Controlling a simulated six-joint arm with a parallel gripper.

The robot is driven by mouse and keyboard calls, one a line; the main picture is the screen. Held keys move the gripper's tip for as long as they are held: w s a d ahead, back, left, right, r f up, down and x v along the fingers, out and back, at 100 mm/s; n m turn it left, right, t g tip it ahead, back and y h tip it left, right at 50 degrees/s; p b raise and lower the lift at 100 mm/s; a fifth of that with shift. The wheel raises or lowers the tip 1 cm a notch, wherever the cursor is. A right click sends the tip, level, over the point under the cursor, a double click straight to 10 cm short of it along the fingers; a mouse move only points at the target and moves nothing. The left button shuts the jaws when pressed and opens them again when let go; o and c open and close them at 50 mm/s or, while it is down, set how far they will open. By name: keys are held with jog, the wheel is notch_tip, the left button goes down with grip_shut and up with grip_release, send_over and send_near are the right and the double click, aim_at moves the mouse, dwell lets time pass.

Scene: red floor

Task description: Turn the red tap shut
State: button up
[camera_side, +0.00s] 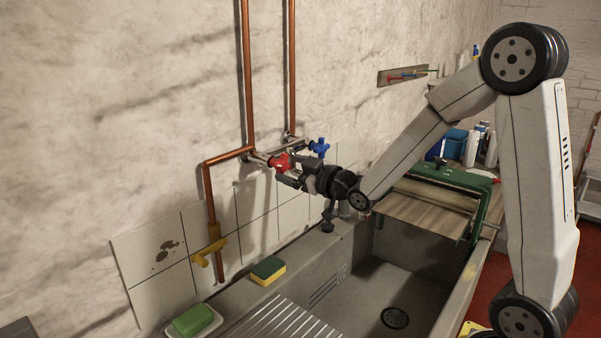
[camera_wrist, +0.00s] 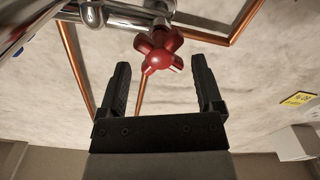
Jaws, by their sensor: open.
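The red tap (camera_wrist: 159,48) has a lobed handle on a chrome fitting. In the wrist view it sits just beyond my gripper (camera_wrist: 159,70), roughly between the lines of the two open fingers, with no contact that I can make out. In the side view the red tap (camera_side: 280,162) is on the left end of the wall fitting, and my gripper (camera_side: 287,172) is right at it, partly hiding it. Whether the fingers reach around the handle cannot be told from the side view.
A blue tap (camera_side: 319,147) is close to the right of the red one.

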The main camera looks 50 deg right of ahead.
aim_at(286, 167)
jog(key=shift+w, duration=1.55)
grip_shut()
jog(key=shift+m, duration=0.4)
jog(key=m, duration=1.2)
jog(key=shift+m, duration=0.3)
